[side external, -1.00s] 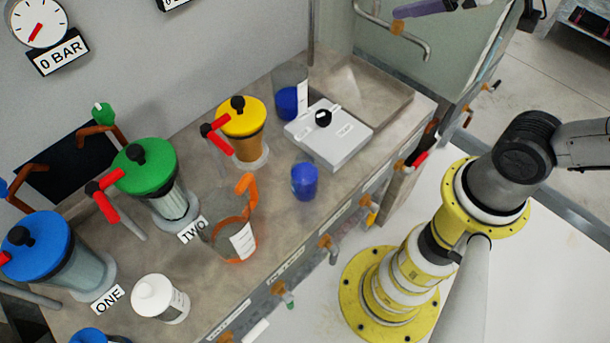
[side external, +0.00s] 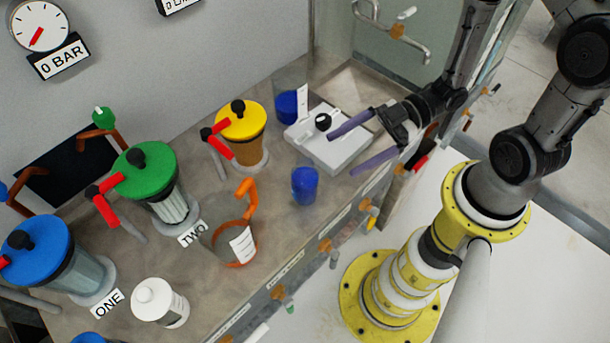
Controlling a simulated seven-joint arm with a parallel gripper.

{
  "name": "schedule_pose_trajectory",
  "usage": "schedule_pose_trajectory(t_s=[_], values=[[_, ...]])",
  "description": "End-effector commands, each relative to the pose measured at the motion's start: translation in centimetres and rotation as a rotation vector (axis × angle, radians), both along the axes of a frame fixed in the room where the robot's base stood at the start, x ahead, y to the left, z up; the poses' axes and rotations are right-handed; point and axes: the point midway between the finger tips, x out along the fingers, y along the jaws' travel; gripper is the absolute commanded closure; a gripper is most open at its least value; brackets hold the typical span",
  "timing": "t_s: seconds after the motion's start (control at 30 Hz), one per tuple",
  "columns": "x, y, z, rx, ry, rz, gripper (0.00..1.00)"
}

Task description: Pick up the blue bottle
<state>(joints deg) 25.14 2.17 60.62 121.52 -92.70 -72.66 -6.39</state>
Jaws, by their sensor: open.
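A small blue bottle (side external: 305,186) stands upright on the counter, in front of the white scale, near the counter's front edge. My gripper (side external: 341,153) is open, with its two purple fingers pointing left over the right part of the scale. It is empty, up and to the right of the blue bottle, and apart from it in the picture. How high the fingers are above the scale is hard to tell.
A white scale (side external: 322,150) with a black knob lies behind the bottle. A clear beaker with blue contents (side external: 289,106) stands behind it. A jug with an orange handle (side external: 238,242), a white bottle (side external: 160,302) and yellow-lidded (side external: 241,118), green-lidded (side external: 146,168) and blue-lidded (side external: 35,244) vessels stand to the left.

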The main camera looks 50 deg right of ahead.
Motion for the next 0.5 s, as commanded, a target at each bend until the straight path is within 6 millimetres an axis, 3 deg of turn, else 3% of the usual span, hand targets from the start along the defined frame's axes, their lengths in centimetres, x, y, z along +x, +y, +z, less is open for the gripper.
schedule_pose_trajectory(t_s=[0.17,0.5], values=[[0.0,-0.1,-0.8,0.014,0.033,-0.031,0.00],[1.4,3.4,-1.9,0.012,0.031,-0.027,0.00]])
